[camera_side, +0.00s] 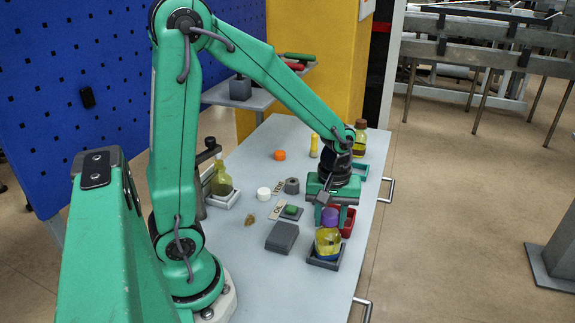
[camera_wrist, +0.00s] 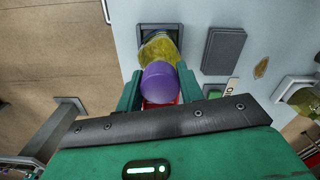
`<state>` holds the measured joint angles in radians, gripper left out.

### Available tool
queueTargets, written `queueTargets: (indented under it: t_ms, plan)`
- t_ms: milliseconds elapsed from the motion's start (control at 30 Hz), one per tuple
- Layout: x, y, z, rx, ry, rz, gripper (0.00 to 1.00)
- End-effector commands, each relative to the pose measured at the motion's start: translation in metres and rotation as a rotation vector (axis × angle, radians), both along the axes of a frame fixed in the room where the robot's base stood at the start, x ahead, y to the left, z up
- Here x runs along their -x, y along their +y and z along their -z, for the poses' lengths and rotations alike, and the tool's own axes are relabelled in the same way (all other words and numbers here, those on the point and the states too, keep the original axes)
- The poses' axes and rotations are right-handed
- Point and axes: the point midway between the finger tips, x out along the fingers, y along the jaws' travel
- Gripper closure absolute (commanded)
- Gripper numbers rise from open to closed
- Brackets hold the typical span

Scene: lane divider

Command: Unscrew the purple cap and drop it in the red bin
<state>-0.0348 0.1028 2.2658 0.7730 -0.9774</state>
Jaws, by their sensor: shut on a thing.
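The purple cap (camera_side: 330,216) sits at the top of a bottle of yellow liquid (camera_side: 328,242), which stands upright in a dark grey square holder (camera_side: 324,263). My gripper (camera_side: 329,207) is shut on the cap, with a green finger on each side of it. In the wrist view the cap (camera_wrist: 160,82) lies between the fingers, in front of the bottle (camera_wrist: 159,47). I cannot tell whether the cap is still threaded on. The red bin (camera_side: 348,223) is just behind the bottle, partly hidden by my gripper.
A dark grey block (camera_side: 282,237) lies left of the bottle. A green button box (camera_side: 291,211), a white cap (camera_side: 263,193) and an orange cap (camera_side: 280,155) are further back. A teal bin (camera_side: 362,171) and brown bottle (camera_side: 360,137) stand at the far right. An olive bottle (camera_side: 221,180) stands left.

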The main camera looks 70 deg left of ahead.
Motion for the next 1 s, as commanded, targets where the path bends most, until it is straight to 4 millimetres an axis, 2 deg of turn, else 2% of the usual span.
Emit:
queueTargets:
  t_ms: [433,767,1000]
  plan:
    - [0.0,0.0001,-0.0001,0.0,0.0,-0.143,0.81]
    - [0.0,0.0001,0.0,0.0,0.0,-0.155,0.81]
    - [0.0,0.0001,-0.0001,0.0,0.0,-0.258,0.81]
